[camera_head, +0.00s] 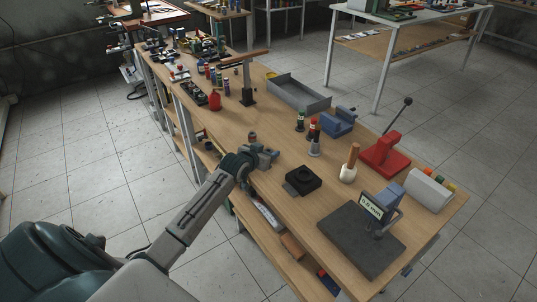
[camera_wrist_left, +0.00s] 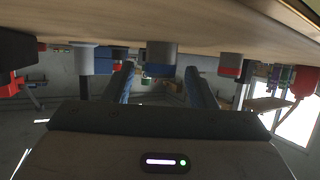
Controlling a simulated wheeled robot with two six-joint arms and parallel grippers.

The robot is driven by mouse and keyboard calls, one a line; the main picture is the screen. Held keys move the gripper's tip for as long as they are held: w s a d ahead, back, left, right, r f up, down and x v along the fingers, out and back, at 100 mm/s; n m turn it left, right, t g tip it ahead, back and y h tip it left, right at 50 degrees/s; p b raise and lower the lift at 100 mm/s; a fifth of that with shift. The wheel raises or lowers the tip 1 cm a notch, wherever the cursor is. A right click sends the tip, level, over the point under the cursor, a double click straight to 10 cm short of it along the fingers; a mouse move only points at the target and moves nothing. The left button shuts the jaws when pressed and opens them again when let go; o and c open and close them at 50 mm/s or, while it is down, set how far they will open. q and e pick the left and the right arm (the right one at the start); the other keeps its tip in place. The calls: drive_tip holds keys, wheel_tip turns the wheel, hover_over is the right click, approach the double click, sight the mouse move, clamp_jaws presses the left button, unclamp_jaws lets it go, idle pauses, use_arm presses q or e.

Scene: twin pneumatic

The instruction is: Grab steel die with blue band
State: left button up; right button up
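In the left wrist view, where the table top runs along the upper edge, a steel die with a blue band (camera_wrist_left: 162,55) shows in the middle, framed between my left gripper's two fingers. My left gripper (camera_wrist_left: 160,78) is open, with nothing held. The gripper hides the blue-banded dies there. My right gripper is not seen.
A black square block (camera_head: 303,181) sits right of the gripper. A wooden-handled mallet (camera_head: 349,165), red press (camera_head: 384,150) and dark plate (camera_head: 345,240) are farther right.

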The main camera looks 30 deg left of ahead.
use_arm(q)
clamp_jaws()
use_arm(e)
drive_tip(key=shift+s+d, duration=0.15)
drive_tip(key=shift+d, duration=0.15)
use_arm(q)
drive_tip(key=shift+r, duration=0.15)
